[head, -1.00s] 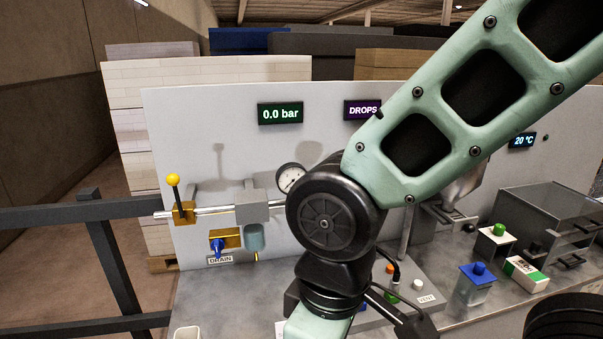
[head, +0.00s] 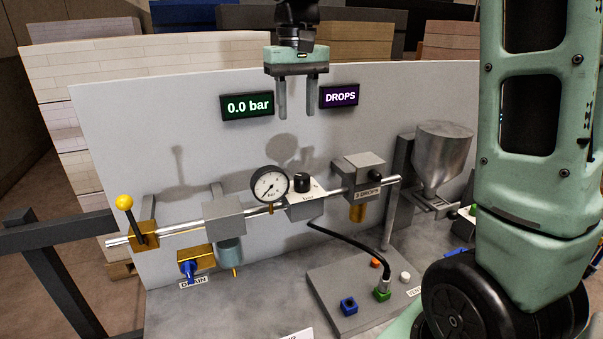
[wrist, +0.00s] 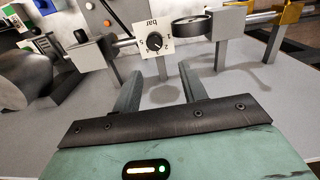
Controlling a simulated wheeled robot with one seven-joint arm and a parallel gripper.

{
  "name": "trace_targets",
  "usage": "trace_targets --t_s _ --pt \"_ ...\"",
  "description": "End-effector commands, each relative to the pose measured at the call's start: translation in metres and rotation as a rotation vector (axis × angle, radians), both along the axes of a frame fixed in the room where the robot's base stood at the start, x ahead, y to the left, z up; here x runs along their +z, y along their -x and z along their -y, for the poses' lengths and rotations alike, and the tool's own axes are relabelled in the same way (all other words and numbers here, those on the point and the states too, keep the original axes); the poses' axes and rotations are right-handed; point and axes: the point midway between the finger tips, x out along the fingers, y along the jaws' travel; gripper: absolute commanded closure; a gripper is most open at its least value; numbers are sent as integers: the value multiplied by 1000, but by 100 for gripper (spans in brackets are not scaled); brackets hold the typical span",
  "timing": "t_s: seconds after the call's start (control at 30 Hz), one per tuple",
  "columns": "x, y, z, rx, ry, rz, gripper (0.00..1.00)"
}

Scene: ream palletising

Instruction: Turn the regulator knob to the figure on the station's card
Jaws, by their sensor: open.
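The black regulator knob (head: 302,182) sits on top of a white block on the pipe, in the middle of the head view. In the wrist view the knob (wrist: 155,42) shows from above on a white dial plate marked "bar" with figures around it. My gripper (head: 297,115) is open and empty, pointing down above and behind the knob, apart from it. A round pressure gauge (head: 269,186) stands just left of the knob. The green display (head: 248,106) reads 0.0 bar. A white card (head: 290,335) is cut off at the bottom edge; its writing cannot be read.
A yellow-ended lever (head: 125,203) stands at the pipe's left end, with a blue drain tap (head: 188,268) below.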

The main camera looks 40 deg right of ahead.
Motion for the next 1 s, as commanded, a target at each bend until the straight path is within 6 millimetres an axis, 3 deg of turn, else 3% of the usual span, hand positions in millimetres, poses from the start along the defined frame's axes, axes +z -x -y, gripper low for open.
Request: trace_targets --t_s 0.13,0.27,0.8,1.0 --pt "2 -2 15 -38 4 -5 58" --pt "-15 -1 15 -37 3 -7 58" --pt "-125 -1 14 -34 2 -8 58" --pt "-154 -1 14 -35 2 -5 58"
